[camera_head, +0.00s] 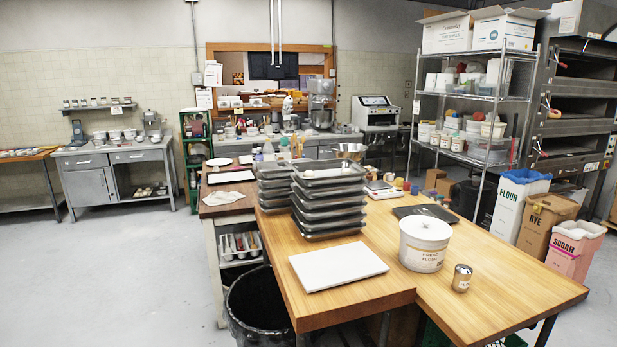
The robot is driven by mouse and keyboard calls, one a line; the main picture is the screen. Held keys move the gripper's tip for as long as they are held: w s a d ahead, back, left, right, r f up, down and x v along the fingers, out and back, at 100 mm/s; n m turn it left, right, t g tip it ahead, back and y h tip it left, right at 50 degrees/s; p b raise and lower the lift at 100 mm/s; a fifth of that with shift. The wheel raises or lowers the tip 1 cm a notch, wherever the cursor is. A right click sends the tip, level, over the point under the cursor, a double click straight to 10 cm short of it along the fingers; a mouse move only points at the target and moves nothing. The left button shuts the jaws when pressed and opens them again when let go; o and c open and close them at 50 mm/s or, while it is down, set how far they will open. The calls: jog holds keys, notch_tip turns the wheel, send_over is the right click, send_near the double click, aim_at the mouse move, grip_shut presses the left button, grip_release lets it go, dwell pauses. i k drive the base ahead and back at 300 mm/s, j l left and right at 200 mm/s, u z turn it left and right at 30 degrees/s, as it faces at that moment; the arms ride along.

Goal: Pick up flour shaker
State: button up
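A small metal canister (462,277) with a pale label and a darker top stands upright on the wooden worktable (350,307), near its right front part. It looks like the flour shaker, but its label is too small to read. My gripper is not in view.
A white board (338,266) lies left of the tub. Stacked metal trays (328,196) and a dark tray (425,213) stand behind. A black bin (260,305) is by the table's left side. Ingredient bags (576,249) stand at right. Floor at left is clear.

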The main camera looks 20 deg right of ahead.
aim_at(461, 282)
jog(key=z, duration=1.4)
